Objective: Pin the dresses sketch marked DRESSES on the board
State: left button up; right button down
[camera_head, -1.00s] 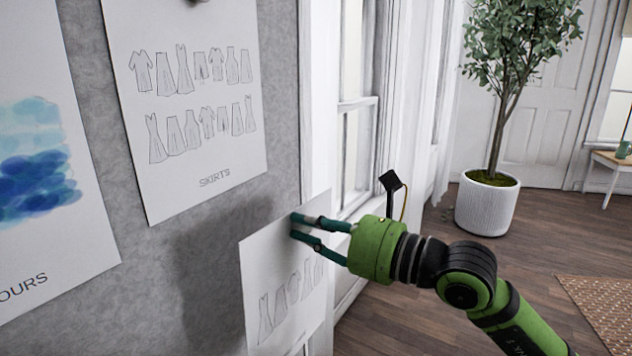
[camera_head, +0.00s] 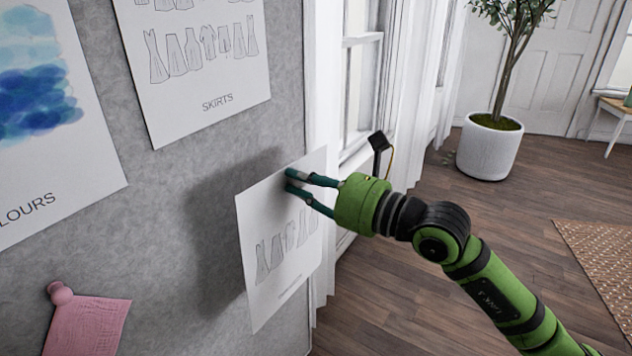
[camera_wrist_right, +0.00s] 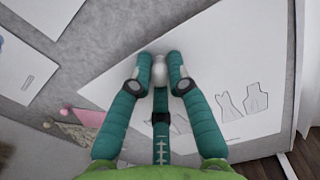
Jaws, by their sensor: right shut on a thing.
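The sketch sheet (camera_head: 262,215), white with rows of small garment drawings, hangs at my right gripper (camera_head: 288,181) in front of the grey board (camera_head: 165,225). Its label is too small to read. In the right wrist view, my right gripper (camera_wrist_right: 159,72) is shut on a pale pin (camera_wrist_right: 159,70) at the sheet (camera_wrist_right: 225,65). The sheet casts a shadow on the board to its left; whether it touches the board I cannot tell. My left gripper is not in view.
The SKIRTS sheet (camera_head: 205,80) is on the board above, left of the held sheet. A COLOURS sheet (camera_head: 50,165) is further left. A pink fabric piece (camera_head: 88,325) hangs by a pink pin (camera_head: 60,292) at lower left. A window frame (camera_head: 358,85) borders the board's right.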

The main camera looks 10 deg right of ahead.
aim_at(283, 174)
jog(key=shift+x, duration=2.1)
pick_arm(q)
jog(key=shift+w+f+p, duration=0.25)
jog(key=shift+p, duration=0.05)
pick_arm(e)
jog(key=shift+x, duration=2.3)
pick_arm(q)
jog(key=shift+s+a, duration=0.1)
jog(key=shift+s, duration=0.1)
pick_arm(e)
jog(key=shift+w+a, duration=0.2)
jog(key=shift+a, duration=0.05)
jog(key=c, duration=1.1)
grip_release()
